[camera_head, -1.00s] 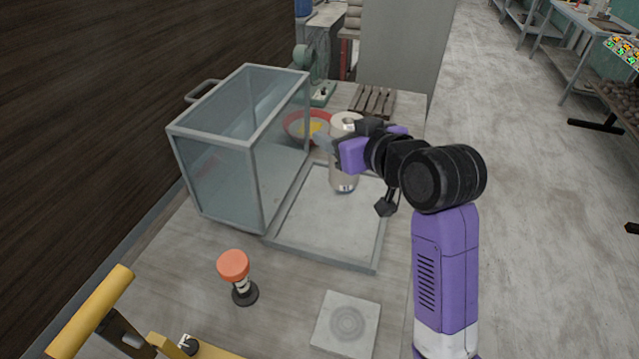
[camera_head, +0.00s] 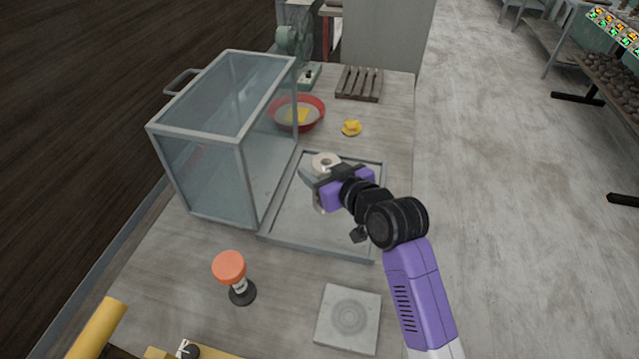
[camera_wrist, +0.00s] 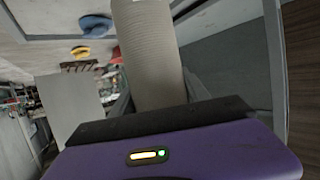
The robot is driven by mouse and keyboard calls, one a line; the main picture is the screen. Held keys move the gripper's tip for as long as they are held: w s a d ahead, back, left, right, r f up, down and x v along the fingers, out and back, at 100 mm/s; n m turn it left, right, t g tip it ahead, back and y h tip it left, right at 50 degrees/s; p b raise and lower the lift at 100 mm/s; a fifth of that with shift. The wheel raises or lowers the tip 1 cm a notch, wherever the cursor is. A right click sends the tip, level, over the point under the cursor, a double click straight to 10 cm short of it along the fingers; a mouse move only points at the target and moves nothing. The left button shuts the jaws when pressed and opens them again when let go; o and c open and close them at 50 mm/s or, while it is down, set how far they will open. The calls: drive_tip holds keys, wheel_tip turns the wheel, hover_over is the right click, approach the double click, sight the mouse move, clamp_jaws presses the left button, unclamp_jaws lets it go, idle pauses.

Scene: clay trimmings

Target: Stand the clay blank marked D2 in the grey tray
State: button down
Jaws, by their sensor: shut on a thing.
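A pale clay blank, a tall cylinder with a round hole in its top (camera_head: 325,159), is held upright by my gripper (camera_head: 318,180). No D2 mark is readable on it. In the wrist view the blank (camera_wrist: 148,45) rises between my fingers (camera_wrist: 158,100), and its side is finely ribbed. The grey tray (camera_head: 315,246) is shallow and lies flat on the table.
A glass case (camera_head: 215,125) with a grey frame stands close along the tray's left side. A red bowl (camera_head: 298,127), a yellow sponge (camera_head: 352,128) and a slatted wooden rack (camera_head: 360,84) are behind. An orange-topped tool (camera_head: 230,266) and a square slab (camera_head: 349,319) are in front.

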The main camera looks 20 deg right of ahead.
drive_tip(key=shift+f, duration=2.45)
drive_tip(key=shift+f, duration=0.2)
drive_tip(key=c, duration=0.5)
unclamp_jaws()
drive_tip(key=shift+r, duration=0.15)
drive_tip(key=shift+s, duration=0.35)
drive_tip(key=b+v, duration=0.1)
drive_tip(key=v, duration=1)
drive_tip(key=shift+s+r, duration=0.15)
